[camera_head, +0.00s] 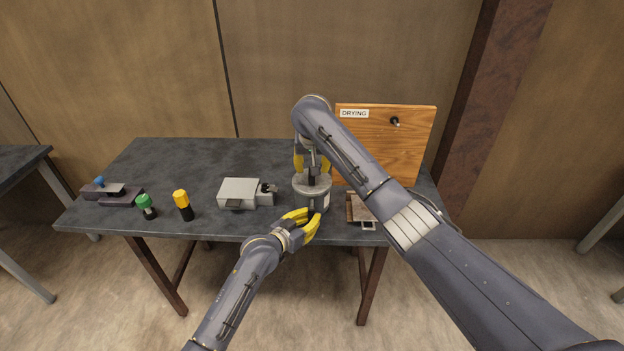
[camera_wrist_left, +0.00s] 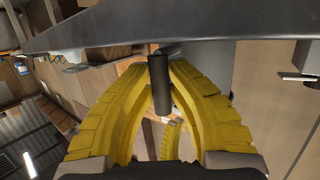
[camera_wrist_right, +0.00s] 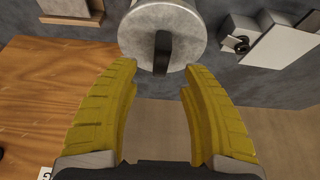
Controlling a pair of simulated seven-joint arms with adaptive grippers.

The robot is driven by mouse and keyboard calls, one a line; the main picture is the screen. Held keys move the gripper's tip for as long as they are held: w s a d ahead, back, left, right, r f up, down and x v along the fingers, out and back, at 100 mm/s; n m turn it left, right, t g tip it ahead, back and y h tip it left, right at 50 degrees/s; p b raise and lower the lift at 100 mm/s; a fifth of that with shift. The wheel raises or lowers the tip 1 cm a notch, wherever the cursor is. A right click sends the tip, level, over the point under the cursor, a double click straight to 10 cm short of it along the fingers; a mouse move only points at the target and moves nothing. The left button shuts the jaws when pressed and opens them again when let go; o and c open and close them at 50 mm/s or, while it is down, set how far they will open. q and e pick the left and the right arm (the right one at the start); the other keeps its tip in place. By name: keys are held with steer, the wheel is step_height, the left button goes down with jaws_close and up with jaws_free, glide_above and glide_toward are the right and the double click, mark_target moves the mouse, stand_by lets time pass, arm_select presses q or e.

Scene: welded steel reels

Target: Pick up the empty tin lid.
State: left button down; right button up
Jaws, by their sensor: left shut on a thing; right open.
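A grey tin (camera_head: 322,206) stands near the table's front edge with its round grey lid (camera_head: 312,193) on top. The lid has an upright dark knob and also shows in the right wrist view (camera_wrist_right: 185,22). My right gripper (camera_head: 312,165) is open above the lid; in the right wrist view the knob (camera_wrist_right: 162,52) lies just beyond and between its fingertips. My left gripper (camera_head: 311,219) is in front of the tin. In the left wrist view its yellow fingers are shut on a dark handle (camera_wrist_left: 160,80), apparently the tin's. The tin's inside is hidden.
A grey box-shaped device (camera_head: 238,191) is left of the tin. A wooden board marked DRYING (camera_head: 410,150) and a small brown item (camera_head: 356,209) are right.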

steer(key=shift+x, duration=2.3)
steer(key=shift+o, duration=0.3)
jaws_close()
